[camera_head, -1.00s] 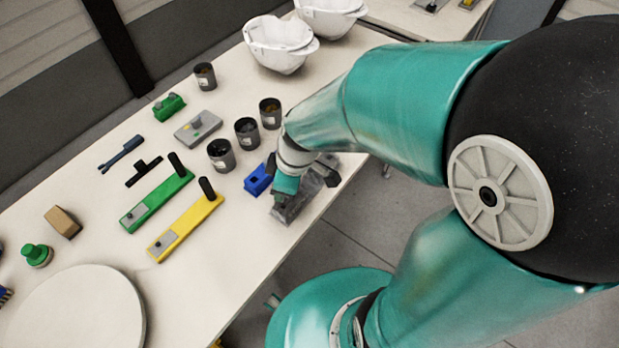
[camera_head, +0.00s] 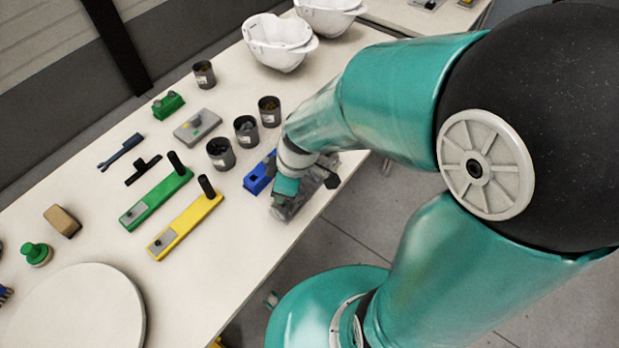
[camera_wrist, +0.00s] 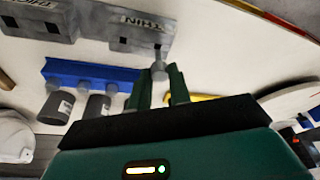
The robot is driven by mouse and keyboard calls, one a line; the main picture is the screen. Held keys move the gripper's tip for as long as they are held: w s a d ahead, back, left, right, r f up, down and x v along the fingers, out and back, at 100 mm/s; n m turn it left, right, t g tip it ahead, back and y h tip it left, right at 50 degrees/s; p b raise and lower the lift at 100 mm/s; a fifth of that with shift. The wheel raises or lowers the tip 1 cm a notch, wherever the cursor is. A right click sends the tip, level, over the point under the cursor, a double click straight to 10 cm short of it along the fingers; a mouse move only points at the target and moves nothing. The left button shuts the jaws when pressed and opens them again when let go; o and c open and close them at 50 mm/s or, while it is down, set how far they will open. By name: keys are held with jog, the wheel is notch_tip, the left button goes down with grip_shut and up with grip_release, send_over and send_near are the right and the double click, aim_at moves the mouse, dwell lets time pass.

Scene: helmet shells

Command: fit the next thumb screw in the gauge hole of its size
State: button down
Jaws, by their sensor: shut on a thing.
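My gripper (camera_wrist: 161,88) is shut on a grey thumb screw (camera_wrist: 158,70), in the wrist view. The screw's shank points toward the grey gauge block marked THIN (camera_wrist: 135,25), close to its right-hand square hole. I cannot tell whether the tip is inside the hole. A second grey gauge block, marked THICK (camera_wrist: 40,18), stands to its left. A blue rack (camera_wrist: 62,69) carries several grey screw heads. In the head view, my gripper (camera_head: 283,198) is low over the grey gauge area at the table's front edge, beside the blue rack (camera_head: 256,183); my wrist hides much of it.
Dark cups (camera_head: 221,153) stand behind the blue rack. Yellow (camera_head: 185,228) and green (camera_head: 157,198) handled bars lie to the left. White helmet shells (camera_head: 277,45) sit at the back. A round pale disc (camera_head: 80,310) lies front left.

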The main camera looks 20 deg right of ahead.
jog(key=shift+f, duration=0.75)
dwell(0.8)
jog(key=shift+r, duration=0.15)
jog(key=shift+r, duration=1.3)
jog(key=shift+f, duration=1.45)
dwell(1.0)
jog(key=shift+r, duration=0.15)
jog(key=shift+r, duration=1.3)
jog(key=w+d, duration=0.8)
jog(key=d, duration=0.3)
jog(key=shift+d, duration=0.25)
